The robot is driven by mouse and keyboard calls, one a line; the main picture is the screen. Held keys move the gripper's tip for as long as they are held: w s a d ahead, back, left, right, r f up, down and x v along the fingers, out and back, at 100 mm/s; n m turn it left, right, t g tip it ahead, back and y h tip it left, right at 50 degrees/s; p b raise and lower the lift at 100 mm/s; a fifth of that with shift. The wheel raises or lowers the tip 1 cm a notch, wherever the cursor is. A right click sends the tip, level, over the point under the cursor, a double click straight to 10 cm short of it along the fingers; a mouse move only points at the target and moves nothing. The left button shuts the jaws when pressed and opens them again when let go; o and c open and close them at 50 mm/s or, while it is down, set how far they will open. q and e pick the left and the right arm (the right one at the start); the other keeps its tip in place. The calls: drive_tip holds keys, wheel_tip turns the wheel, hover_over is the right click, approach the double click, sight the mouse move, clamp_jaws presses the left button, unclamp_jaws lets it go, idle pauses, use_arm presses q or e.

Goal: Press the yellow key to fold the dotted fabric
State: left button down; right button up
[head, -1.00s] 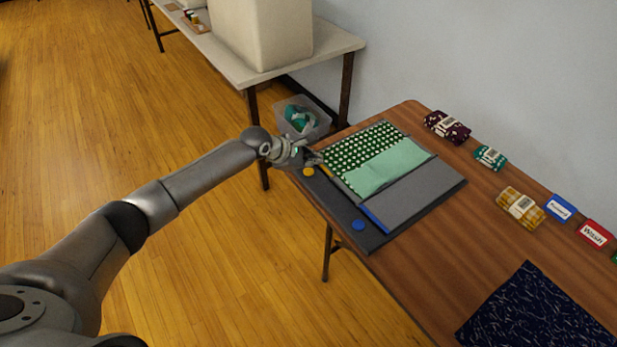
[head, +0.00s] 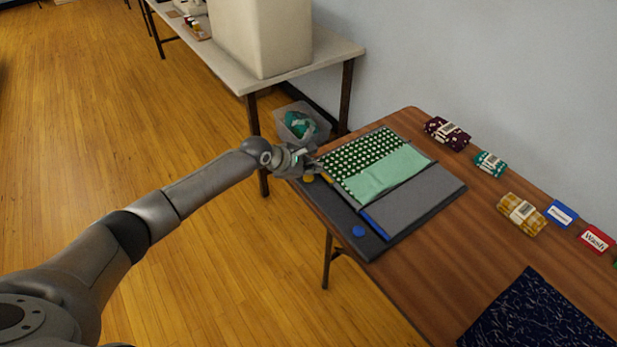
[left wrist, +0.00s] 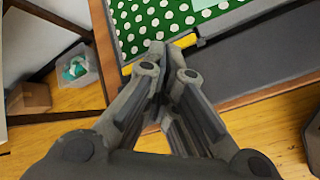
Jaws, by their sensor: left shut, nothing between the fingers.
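The dotted fabric (head: 368,163), dark green with white dots, lies on the left part of a grey folding board (head: 413,198), its pale green side showing in the middle. In the head view the yellow key (head: 308,178) is a round button at the board's near left edge, partly covered by my left gripper (head: 316,166). The gripper is shut and empty, just above the key; I cannot tell whether it touches. In the left wrist view the shut fingertips (left wrist: 155,52) are beside a yellow strip (left wrist: 186,40) at the fabric's edge. My right gripper is not in view.
A blue button (head: 358,231) is on the board's near edge. Folded fabric bundles (head: 522,213) and label cards (head: 561,212) line the wall side. Dark blue fabric (head: 540,315) lies at the front right. A clear bin (head: 302,122) stands beyond the table.

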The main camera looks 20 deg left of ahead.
use_arm(q)
drive_tip(key=shift+f, duration=0.2)
idle(0.5)
drive_tip(key=shift+f, duration=0.15)
